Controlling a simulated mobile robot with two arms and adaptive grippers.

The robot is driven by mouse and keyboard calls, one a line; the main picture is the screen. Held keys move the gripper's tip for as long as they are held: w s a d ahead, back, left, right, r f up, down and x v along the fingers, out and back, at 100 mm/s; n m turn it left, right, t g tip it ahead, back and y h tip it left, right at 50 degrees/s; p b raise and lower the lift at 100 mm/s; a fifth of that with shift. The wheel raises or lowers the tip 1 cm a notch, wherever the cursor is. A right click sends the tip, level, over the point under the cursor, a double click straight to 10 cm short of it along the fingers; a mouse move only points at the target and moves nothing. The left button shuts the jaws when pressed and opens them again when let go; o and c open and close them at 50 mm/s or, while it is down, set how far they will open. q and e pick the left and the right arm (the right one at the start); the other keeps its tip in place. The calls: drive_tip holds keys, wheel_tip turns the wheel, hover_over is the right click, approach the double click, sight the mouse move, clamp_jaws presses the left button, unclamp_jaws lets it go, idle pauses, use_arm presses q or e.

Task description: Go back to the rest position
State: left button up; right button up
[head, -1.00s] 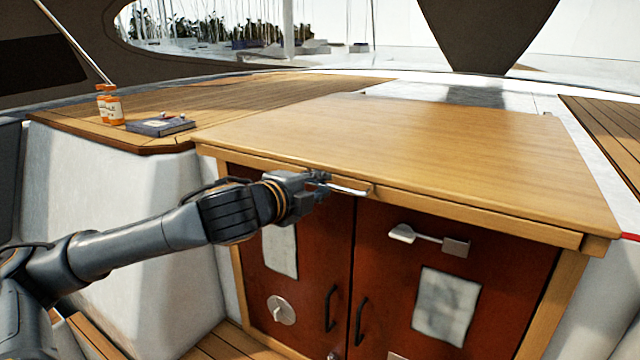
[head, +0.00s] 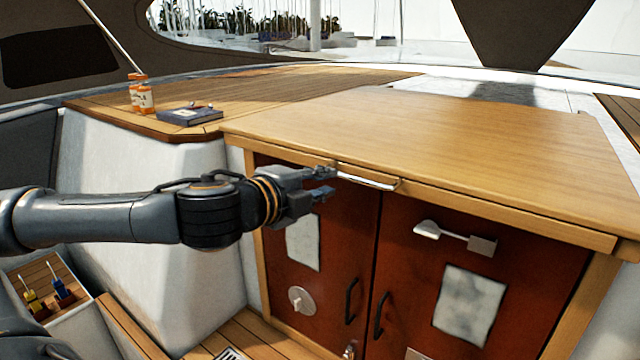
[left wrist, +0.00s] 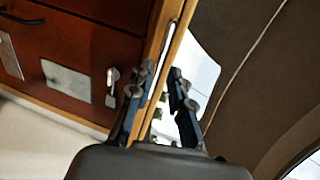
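My left gripper (head: 330,182) is in front of the wooden top's front edge, just left of the metal handle (head: 368,178). Its two fingers are apart and nothing shows held between them. In the left wrist view the open fingers (left wrist: 160,90) point toward the wooden edge, and part of that edge shows through the gap. The fingertips lie very close to the handle's left end; whether they touch it is hard to tell. My left arm reaches in from the left, nearly level. My right gripper is not in view.
The wooden top (head: 440,150) is bare. Below it are closed red doors (head: 470,270) with black pulls and a metal latch (head: 455,238). Orange bottles (head: 140,95) and a dark book (head: 190,115) are on the left ledge. A box (head: 75,320) stands lower left.

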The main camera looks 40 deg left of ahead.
use_arm(q)
drive_tip(key=shift+s, duration=0.35)
drive_tip(key=shift+w, duration=0.1)
idle(0.3)
